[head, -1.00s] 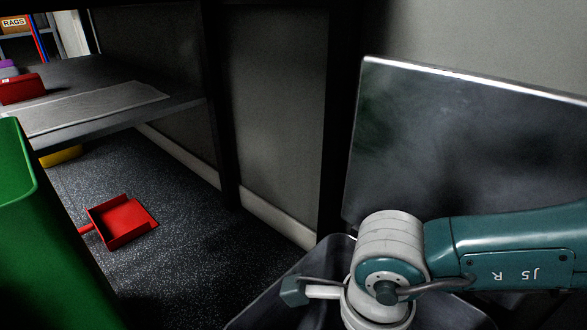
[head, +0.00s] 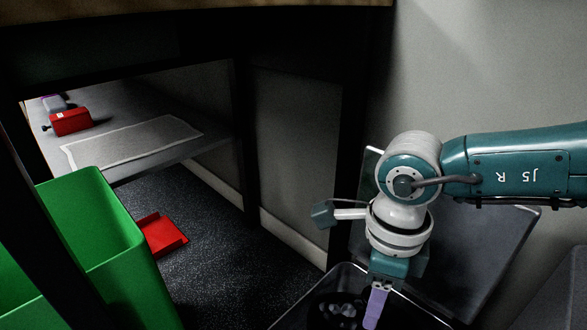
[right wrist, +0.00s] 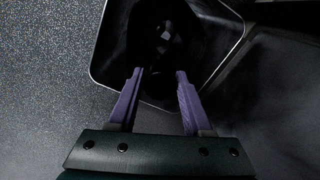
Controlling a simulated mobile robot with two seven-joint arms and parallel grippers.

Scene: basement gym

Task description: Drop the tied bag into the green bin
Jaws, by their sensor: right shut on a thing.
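A black tied bag (head: 335,311) is low inside an open dark grey bin at the bottom of the head view. It also shows dimly in the right wrist view (right wrist: 162,40). My right gripper (head: 375,310) points down into that bin with its purple fingers (right wrist: 159,73) closed on the bag's top, slightly apart around it. The exact grip is hard to see against the dark bag. The green bin (head: 125,265) stands open at the lower left, well left of my right gripper; its inside bottom is hidden. My left gripper is not in view.
The grey bin's raised lid (head: 475,240) stands behind my right arm. A red dustpan (head: 163,236) lies on the floor beside the green bin. A low shelf (head: 190,150) holds a pale mat (head: 130,140) and a red object (head: 71,122). Speckled floor lies between the bins.

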